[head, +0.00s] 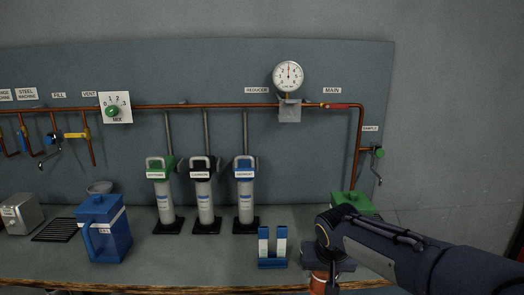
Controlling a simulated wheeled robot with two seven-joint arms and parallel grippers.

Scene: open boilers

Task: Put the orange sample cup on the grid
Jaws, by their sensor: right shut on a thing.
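The orange sample cup (318,286) shows at the bottom of the head view, right of centre, partly hidden by my right gripper. My right gripper (322,270) comes in from the right, points down, and is shut on the cup near the bench's front edge. Its fingertips are mostly hidden. A dark slatted grid (57,229) lies flat on the bench at the far left, well away from the gripper. Nothing stands on the part of it that shows. My left gripper is not in view.
A blue jug (103,230) stands just right of the grid, and a steel machine (21,213) left of it. Several filter cylinders (204,205) stand at mid-bench. A blue holder (272,248) is left of my gripper. A green box (351,201) is behind my arm.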

